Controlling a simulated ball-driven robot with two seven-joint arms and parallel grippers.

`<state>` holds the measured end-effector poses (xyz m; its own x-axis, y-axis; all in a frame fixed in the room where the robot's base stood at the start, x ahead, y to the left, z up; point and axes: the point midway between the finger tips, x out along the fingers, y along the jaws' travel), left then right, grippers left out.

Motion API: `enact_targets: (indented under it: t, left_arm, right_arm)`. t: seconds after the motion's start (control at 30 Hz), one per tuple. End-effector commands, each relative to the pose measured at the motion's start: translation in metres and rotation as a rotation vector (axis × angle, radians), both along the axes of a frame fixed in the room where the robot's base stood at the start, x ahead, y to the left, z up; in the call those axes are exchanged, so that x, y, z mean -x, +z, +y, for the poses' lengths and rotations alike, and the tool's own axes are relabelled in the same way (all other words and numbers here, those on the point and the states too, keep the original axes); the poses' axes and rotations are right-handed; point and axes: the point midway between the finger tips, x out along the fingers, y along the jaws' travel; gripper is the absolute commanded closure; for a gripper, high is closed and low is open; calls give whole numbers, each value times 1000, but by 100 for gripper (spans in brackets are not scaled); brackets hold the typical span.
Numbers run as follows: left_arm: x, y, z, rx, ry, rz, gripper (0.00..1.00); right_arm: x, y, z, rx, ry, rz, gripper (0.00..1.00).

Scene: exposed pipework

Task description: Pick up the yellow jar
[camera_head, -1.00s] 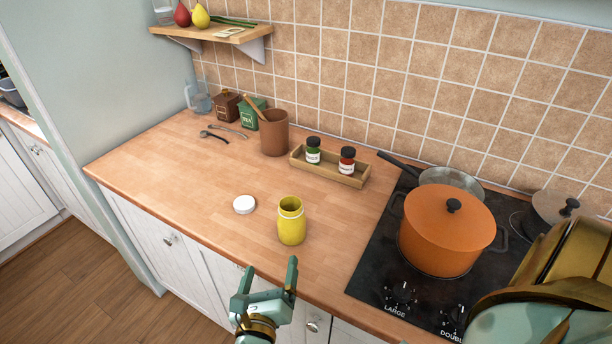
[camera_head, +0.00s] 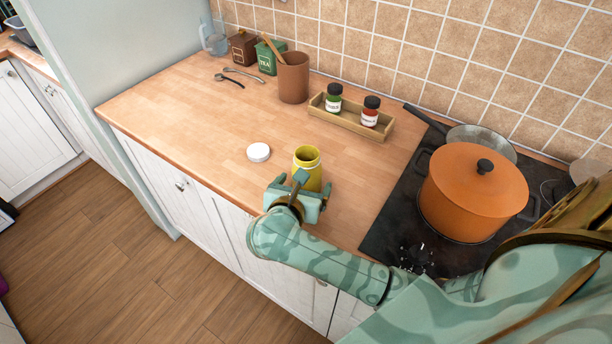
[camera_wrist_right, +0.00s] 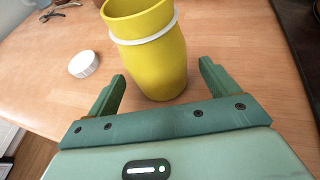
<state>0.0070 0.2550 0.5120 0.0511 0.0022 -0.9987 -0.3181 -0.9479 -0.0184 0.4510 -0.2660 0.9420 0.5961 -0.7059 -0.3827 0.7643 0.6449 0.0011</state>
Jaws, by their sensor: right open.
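The yellow jar (camera_head: 308,166) stands upright and lidless on the wooden worktop near its front edge. In the right wrist view the jar (camera_wrist_right: 150,55) has a white ring around its neck. My right gripper (camera_head: 301,186) is at the jar's near side, and its body hides the lower part of the jar in the head view. In the right wrist view the gripper (camera_wrist_right: 162,85) is open, with one finger to each side of the jar's lower part. No grip on the jar shows. My left gripper is not in view.
A white lid (camera_head: 259,152) lies left of the jar. A wooden tray (camera_head: 350,120) with two spice jars stands behind, beside a brown pot (camera_head: 293,80). An orange pot (camera_head: 472,192) sits on the black hob (camera_head: 385,225) at right.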

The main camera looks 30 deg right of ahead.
Motion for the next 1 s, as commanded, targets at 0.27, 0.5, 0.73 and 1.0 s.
enact_targets:
  t: [0.27,0.5,0.73,1.0]
  left_arm:
    - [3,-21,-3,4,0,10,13]
    - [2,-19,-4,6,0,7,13]
    - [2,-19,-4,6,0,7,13]
    - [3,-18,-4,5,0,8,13]
  right_arm:
    - [-23,-16,-27,2,-1,1,13]
    - [-23,-14,-27,2,-1,0,19]
    - [-23,-14,-27,2,-1,0,66]
    - [-23,-12,-27,1,-1,0,66]
